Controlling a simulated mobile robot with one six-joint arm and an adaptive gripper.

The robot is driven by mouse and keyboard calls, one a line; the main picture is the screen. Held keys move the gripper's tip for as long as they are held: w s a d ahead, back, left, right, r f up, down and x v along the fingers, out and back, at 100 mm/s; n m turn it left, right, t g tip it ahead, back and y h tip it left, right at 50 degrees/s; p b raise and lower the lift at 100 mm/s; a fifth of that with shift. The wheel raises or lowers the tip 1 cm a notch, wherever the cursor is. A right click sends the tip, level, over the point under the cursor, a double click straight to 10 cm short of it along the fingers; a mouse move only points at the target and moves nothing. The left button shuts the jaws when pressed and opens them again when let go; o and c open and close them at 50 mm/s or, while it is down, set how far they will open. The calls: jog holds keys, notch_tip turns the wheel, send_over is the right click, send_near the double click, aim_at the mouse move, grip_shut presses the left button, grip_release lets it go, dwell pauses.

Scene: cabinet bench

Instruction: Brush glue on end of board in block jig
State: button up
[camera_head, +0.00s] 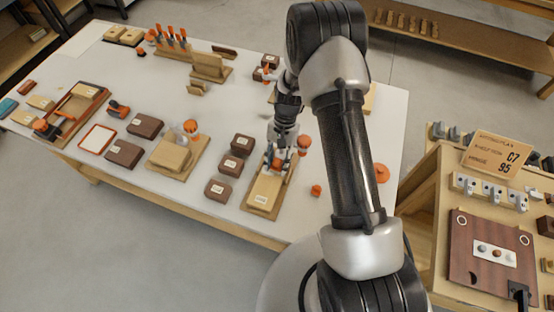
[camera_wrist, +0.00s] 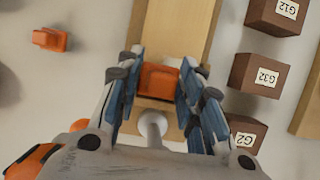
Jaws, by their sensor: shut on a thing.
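My gripper (camera_wrist: 158,85) is shut on an orange piece (camera_wrist: 160,81), with a white round part (camera_wrist: 153,124) just below it in the wrist view. I cannot tell whether this is the glue brush; no bristles show. In the head view my gripper (camera_head: 279,158) is over the far end of a light wood board (camera_head: 266,189) lying on a wooden jig base (camera_head: 256,209). The board (camera_wrist: 178,35) also runs away from the fingers in the wrist view. The fingers hide its near end there, so contact and any glue on it cannot be made out.
Several brown labelled blocks (camera_head: 218,190) stand left of the jig. Another jig with a board (camera_head: 170,155) stands further left, an orange knob by it. A small orange piece (camera_head: 316,190) lies to the right.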

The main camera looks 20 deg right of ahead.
jog(key=shift+s+f, duration=0.15)
jog(key=shift+s, duration=0.65)
jog(key=shift+w+a, duration=0.2)
jog(key=shift+a, duration=0.9)
jog(key=shift+w+a, duration=0.1)
jog(key=shift+w, duration=0.1)
jog(key=shift+r, duration=0.2)
